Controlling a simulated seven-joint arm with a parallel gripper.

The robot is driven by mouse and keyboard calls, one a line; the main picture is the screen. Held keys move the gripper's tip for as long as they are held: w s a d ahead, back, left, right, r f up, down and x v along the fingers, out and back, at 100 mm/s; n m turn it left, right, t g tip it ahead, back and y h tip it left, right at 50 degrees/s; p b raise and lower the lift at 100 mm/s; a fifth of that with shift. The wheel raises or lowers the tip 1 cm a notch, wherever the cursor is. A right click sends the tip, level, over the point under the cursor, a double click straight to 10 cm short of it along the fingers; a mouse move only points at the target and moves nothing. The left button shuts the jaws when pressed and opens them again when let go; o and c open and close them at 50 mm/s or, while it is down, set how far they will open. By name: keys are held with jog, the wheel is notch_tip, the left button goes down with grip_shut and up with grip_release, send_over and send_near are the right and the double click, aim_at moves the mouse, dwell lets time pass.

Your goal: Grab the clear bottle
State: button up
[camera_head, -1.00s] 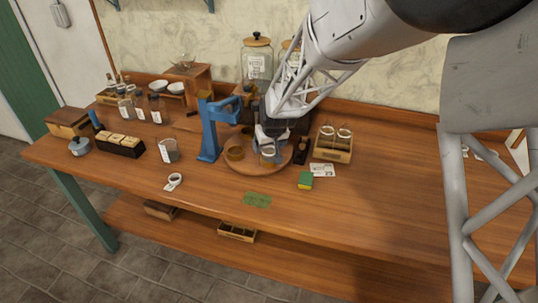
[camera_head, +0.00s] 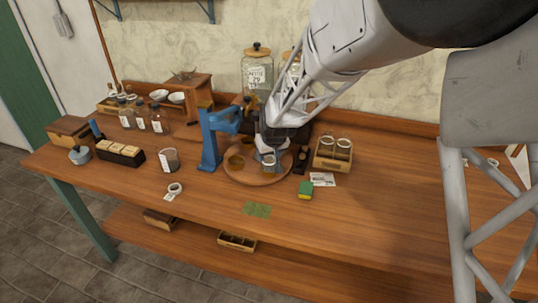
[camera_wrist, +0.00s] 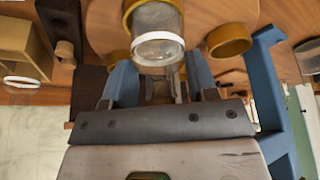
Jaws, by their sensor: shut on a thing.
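The clear bottle (camera_wrist: 158,50), a see-through cylinder with a pale rim, stands between my gripper's two blue-grey fingers in the wrist view. It also shows in the head view (camera_head: 268,161), low over the round wooden tray (camera_head: 240,179). My gripper (camera_wrist: 160,84) is shut on it. An amber ring shows around or behind the bottle in the wrist view. I cannot tell whether the bottle touches the tray. My wrist and fingers hide part of it in the head view.
A blue stand (camera_head: 209,145) rises close left of the tray. An amber ring-like dish (camera_wrist: 229,40) sits beside the bottle.

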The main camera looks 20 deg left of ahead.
jog(key=shift+r, duration=0.25)
jog(key=shift+r, duration=1.45)
jog(key=s+d+r, duration=0.1)
jog(key=s+d, duration=0.7)
jog(key=s, duration=0.5)
jog(key=shift+s+r, duration=0.15)
jog(key=shift+r, duration=0.1)
jog(key=shift+s+d, duration=0.1)
jog(key=shift+s, duration=0.1)
jog(key=shift+w, duration=0.1)
dwell(0.6)
